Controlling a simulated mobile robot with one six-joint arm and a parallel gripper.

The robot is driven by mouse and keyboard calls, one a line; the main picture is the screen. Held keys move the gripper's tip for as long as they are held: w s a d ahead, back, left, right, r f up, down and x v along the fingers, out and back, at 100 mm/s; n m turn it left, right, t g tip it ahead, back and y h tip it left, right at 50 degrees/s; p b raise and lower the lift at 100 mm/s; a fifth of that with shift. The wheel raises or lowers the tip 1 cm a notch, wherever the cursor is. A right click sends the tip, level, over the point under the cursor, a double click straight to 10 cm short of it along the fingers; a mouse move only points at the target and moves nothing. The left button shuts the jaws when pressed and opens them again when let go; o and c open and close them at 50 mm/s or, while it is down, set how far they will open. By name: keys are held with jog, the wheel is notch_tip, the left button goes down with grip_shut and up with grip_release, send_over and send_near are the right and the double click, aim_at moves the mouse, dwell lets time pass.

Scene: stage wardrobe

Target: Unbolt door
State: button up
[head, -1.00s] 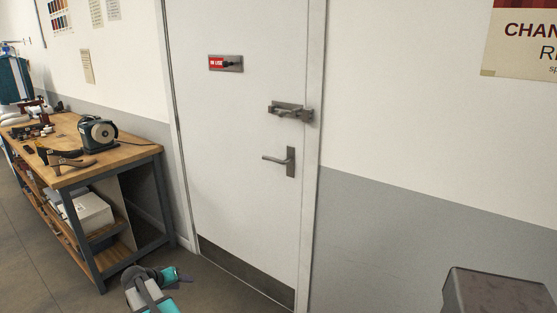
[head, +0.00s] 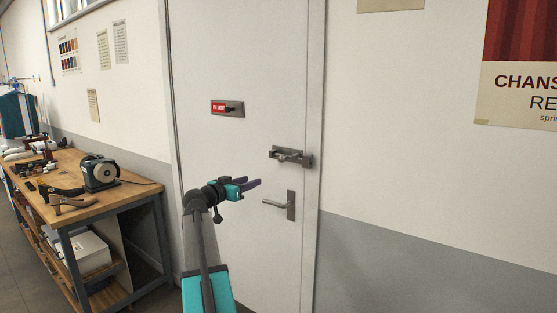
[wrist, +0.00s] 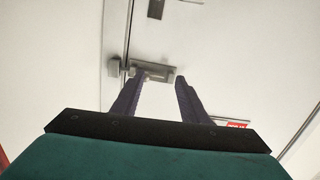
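The white door (head: 240,65) stands shut in its frame. A grey metal slide bolt (head: 290,157) is mounted near its right edge, reaching to the frame, above the lever handle (head: 277,205). My gripper (head: 259,183) is raised in front of the door, left of and a little below the bolt in the head view. In the wrist view, the bolt (wrist: 155,73) lies beyond the fingertips of my gripper (wrist: 155,79), roughly between them. The fingers are apart with nothing between them. Whether a fingertip touches the bolt cannot be told.
A red sign plate (head: 227,108) is fixed on the door, left of the bolt. A wooden workbench (head: 130,188) with a grinder (head: 99,173) and several tools stands at the left. A poster (head: 520,95) hangs on the right wall. The wall just right of the door is clear.

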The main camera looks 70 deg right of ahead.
aim_at(280, 159)
notch_tip(280, 159, up, 5)
jog(key=s+d+m+g, duration=0.1)
jog(key=s, duration=0.2)
jog(key=shift+d+h, duration=0.15)
jog(key=shift+h, duration=0.15)
jog(key=p+x, duration=0.4)
jog(key=x, duration=0.8)
jog(key=shift+d+r, duration=0.15)
jog(key=shift+d, duration=0.2)
jog(key=shift+s+d+p, duration=0.15)
jog(key=shift+d+p, duration=0.2)
jog(key=shift+d, duration=0.2)
grip_shut()
